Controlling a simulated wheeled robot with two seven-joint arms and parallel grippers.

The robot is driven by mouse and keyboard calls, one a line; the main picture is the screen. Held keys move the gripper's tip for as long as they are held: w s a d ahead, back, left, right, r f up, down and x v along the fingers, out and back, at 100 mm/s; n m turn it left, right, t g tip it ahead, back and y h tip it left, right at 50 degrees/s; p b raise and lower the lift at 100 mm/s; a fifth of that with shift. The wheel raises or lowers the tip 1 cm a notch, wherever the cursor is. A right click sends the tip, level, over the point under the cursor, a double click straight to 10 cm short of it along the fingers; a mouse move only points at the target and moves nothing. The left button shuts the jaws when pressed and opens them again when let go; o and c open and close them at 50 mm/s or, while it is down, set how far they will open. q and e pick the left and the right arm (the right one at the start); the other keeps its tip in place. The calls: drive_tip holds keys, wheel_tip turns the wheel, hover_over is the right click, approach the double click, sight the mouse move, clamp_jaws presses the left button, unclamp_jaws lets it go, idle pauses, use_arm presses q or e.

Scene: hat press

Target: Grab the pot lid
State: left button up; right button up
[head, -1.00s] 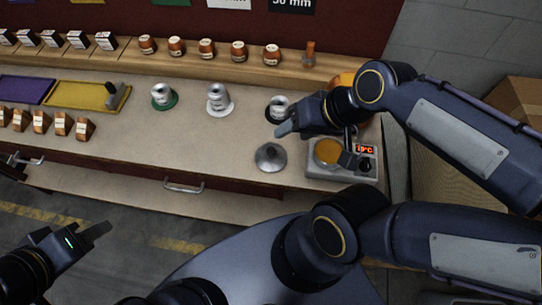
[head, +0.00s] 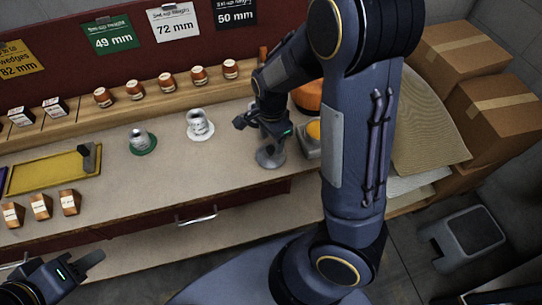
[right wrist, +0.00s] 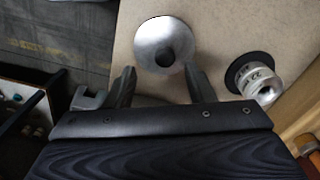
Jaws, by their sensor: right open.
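The pot lid (right wrist: 165,35), a round silver metal disc with a dark knob, lies on the bench in the right wrist view. In the head view the lid (head: 267,160) is partly covered by my right gripper (head: 264,126). The right gripper also shows in the right wrist view (right wrist: 158,76), open and empty. Its fingertips point at the lid's near edge, with the knob lying between their lines; I cannot tell the exact height gap. My left gripper (head: 86,264) is low at the left, away from the bench, its jaw opening unclear.
A heater (head: 307,147) with an orange-topped pot stands right of the lid, partly behind my arm. A metal block on a black base (right wrist: 260,83) is close to the right finger. Blocks on white (head: 200,129) and green (head: 142,144) bases stand left.

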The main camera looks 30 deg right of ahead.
sight(271, 148)
drive_tip(key=f, duration=0.5)
drive_tip(key=shift+w+f, duration=0.35)
clamp_jaws()
drive_tip(key=shift+r, duration=0.15)
